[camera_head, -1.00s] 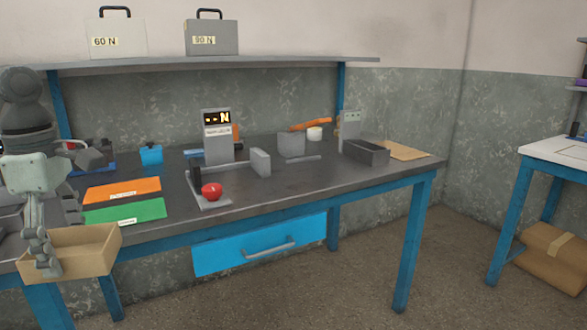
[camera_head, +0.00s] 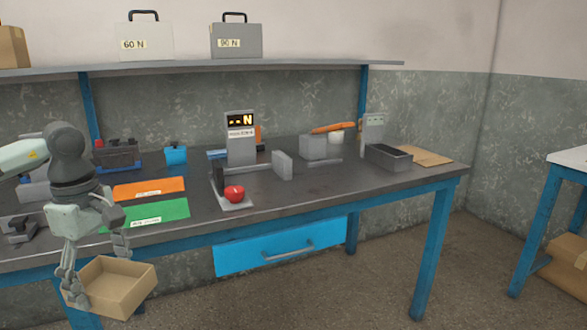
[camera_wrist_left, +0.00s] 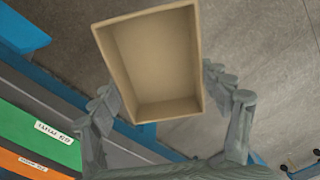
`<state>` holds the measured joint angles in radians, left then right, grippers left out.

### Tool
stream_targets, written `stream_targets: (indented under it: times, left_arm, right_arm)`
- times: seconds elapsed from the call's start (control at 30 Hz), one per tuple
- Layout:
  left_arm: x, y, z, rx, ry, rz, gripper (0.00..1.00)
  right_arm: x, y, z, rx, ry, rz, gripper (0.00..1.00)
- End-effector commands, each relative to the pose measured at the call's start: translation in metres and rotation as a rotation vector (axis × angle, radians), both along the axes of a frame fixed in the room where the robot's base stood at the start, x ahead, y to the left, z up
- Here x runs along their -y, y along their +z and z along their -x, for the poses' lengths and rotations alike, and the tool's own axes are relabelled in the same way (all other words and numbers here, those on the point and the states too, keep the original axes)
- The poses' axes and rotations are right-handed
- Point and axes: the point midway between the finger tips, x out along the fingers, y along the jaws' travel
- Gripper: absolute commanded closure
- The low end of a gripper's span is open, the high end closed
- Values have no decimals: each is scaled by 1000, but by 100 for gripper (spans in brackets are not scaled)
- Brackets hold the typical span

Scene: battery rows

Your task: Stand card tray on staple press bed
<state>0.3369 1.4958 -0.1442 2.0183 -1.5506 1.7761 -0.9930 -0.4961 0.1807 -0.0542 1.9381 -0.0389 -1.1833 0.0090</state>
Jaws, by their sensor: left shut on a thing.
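The card tray (camera_head: 112,292) is an open tan box. My left gripper (camera_head: 98,270) is shut on it, with its fingers at the tray's sides. The tray is tilted in front of the bench's front edge, apart from the bench. In the left wrist view the tray (camera_wrist_left: 150,65) shows its empty inside between the fingers (camera_wrist_left: 170,105). A grey press-like device with a lit display (camera_head: 241,135) stands on the bench, with a red knob (camera_head: 234,193) on its low base plate (camera_head: 238,205). I cannot tell whether this is the staple press. My right gripper is not in view.
Orange (camera_head: 150,188) and green (camera_head: 158,213) mats lie on the bench (camera_head: 320,192) between tray and device. A dark open bin (camera_head: 388,156) and a flat tan sheet (camera_head: 425,156) are at the right. A blue drawer (camera_head: 280,248) hangs below. The front-right benchtop is clear.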

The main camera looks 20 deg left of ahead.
Motion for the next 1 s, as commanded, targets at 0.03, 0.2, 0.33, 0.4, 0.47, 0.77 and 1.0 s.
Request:
stream_targets:
  times: [0.03, 0.2, 0.33, 0.4, 0.47, 0.77, 1.0]
  left_arm:
    - [4, -3, -1, 1, -37, 1, 48]
    - [25, -25, -9, 4, -219, 6, 48]
    - [50, -41, -19, 6, -410, 6, 48]
    - [68, -48, -26, 8, -530, 6, 48]
    - [87, -53, -33, 8, -649, 6, 48]
    - [206, -53, -74, 8, -1388, -3, 48]
    - [247, -45, -85, 1, -1665, -1, 48]
  right_arm:
    - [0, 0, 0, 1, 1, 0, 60]
    - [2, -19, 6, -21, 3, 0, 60]
    - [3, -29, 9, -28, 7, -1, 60]
    - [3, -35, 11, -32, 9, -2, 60]
    - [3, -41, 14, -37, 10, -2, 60]
    - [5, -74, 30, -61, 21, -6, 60]
    - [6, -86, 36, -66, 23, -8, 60]
